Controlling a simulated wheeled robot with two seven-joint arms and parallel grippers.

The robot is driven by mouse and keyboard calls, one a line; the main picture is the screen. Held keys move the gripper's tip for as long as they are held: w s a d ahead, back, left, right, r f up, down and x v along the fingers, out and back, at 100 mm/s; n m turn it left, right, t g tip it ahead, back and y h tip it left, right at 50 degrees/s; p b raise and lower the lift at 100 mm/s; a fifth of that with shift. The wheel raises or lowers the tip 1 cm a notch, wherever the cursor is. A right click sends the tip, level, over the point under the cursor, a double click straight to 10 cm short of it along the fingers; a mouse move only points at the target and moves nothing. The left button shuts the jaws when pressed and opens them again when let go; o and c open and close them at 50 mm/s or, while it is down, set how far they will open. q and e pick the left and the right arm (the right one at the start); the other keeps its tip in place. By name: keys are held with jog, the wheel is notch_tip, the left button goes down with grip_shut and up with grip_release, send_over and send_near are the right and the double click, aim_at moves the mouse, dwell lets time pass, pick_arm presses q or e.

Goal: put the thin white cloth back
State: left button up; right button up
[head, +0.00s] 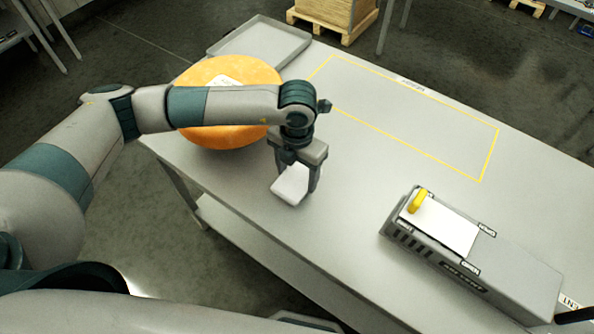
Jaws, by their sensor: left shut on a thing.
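My left gripper (297,181) points down near the front edge of the table, to the right of the cheese wheel. It is shut on the thin white cloth (290,186), a small white piece between its fingers. I cannot tell whether the cloth touches the table. The orange cheese wheel (213,138) sits at the table's left end, partly hidden behind my left arm. A white label or piece (226,81) shows on top of it. My right gripper is not in view.
The grey table (345,187) has a yellow-outlined empty area (410,113) at the back. A grey metal tray (262,42) lies behind the wheel. A grey device (470,255) with a white plate (440,224) and a yellow piece (418,200) stands at the right. The table's middle is clear.

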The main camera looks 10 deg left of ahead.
pick_arm(q)
jog(key=shift+f, duration=0.35)
jog(key=shift+f, duration=0.1)
jog(key=shift+f, duration=0.1)
jog(key=o, duration=1)
jog(key=shift+r, duration=0.3)
